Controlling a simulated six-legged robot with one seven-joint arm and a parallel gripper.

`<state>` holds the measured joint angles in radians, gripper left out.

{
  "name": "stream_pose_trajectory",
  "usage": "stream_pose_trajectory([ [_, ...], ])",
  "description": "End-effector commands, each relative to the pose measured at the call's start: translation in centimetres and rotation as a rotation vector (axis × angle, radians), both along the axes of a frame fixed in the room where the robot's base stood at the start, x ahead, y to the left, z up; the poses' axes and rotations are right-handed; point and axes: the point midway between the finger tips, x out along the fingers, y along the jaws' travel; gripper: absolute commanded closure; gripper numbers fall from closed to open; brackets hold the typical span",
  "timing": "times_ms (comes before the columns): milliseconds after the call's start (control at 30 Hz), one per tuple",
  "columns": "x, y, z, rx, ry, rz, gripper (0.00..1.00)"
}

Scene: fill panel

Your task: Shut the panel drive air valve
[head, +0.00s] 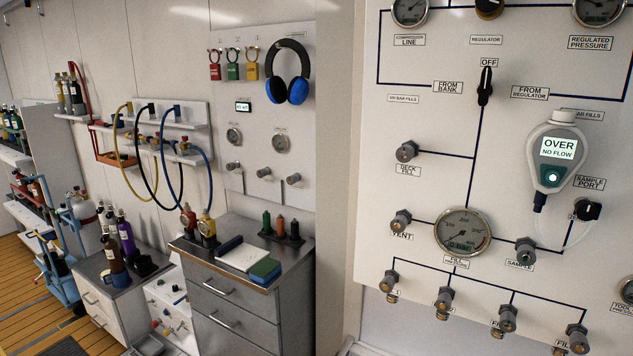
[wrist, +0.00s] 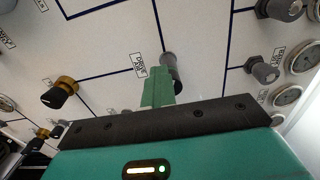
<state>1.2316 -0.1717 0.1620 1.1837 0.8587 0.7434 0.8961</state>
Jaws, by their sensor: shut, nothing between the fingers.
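The drive air valve (wrist: 168,60) is a dark grey knob on the white panel in the wrist view, beside a label that appears to read "DRIVE AIR" (wrist: 138,65). My gripper (wrist: 158,88) has its green fingers shut together, with nothing between them. The fingertips overlap the lower left side of the knob in the picture. I cannot tell whether they touch it. The lower part of the knob is partly hidden by the fingers. Neither my gripper nor this valve shows in the head view.
A brass-collared knob (wrist: 60,93) is left of the fingers. Dark knobs (wrist: 263,70) and gauges (wrist: 287,97) are at right in the wrist view. The head view shows the fill panel (head: 420,120), a hanging analyser (head: 556,155) with tubing, and a grey drawer cabinet (head: 240,290).

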Motion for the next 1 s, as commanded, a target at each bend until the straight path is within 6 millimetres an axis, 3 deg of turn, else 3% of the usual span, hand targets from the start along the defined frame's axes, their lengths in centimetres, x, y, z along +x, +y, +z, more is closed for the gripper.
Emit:
stream_pose_trajectory([
  [1000,-0.2,-0.2,2.1,-0.001,0.0,-0.006,1.0],
])
